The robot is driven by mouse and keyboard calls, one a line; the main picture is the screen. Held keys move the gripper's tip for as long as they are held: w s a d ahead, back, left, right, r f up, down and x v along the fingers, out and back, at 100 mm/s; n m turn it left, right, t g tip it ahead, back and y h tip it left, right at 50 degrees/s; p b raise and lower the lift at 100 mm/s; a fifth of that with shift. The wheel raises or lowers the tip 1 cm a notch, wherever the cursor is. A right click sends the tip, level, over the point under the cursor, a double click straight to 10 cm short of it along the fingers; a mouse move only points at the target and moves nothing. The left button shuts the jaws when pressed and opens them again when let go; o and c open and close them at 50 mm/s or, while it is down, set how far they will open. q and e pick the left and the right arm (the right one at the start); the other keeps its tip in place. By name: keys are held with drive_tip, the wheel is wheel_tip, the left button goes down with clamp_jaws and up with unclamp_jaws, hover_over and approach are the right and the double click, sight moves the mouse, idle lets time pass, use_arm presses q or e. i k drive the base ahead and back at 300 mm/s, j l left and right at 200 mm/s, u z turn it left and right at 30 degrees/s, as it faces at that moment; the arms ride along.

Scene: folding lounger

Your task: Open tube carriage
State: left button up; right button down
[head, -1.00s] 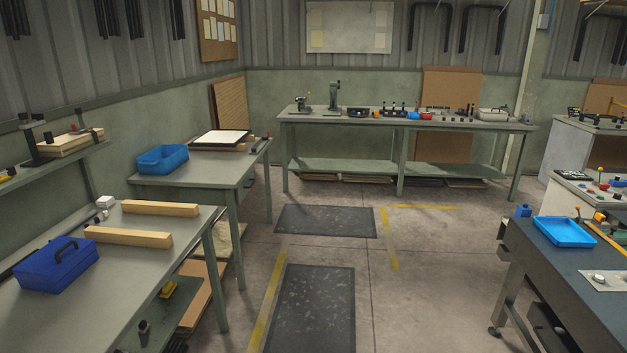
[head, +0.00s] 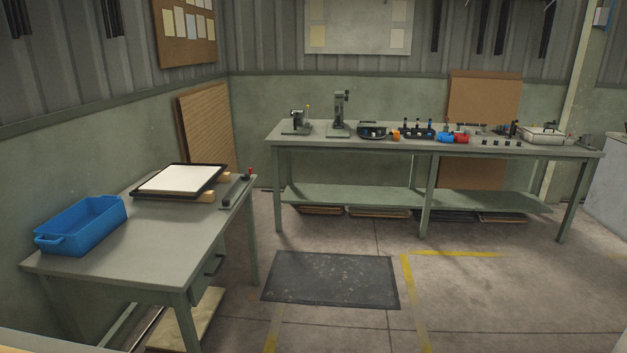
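No tube carriage can be made out for sure in the head view. The long green workbench (head: 345,149) stands against the back wall. On it are a small dark machine (head: 297,122), a taller grey upright device (head: 340,115), a row of small coloured parts and a pale case (head: 542,135) at the right end. These are too small to tell in detail. Neither of my grippers shows in this view.
A nearer green table (head: 150,257) at left holds a blue bin (head: 82,225) and a dark-framed white board (head: 181,179). A dark floor mat (head: 331,279) lies before the back bench. Yellow floor lines (head: 455,254) run beside it. The floor at centre right is clear.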

sight(339, 122)
drive_tip(key=i, duration=5.3)
drive_tip(key=i+u, duration=0.1)
drive_tip(key=i, duration=0.6)
drive_tip(key=i+l+u, duration=0.1)
drive_tip(key=i, duration=0.6)
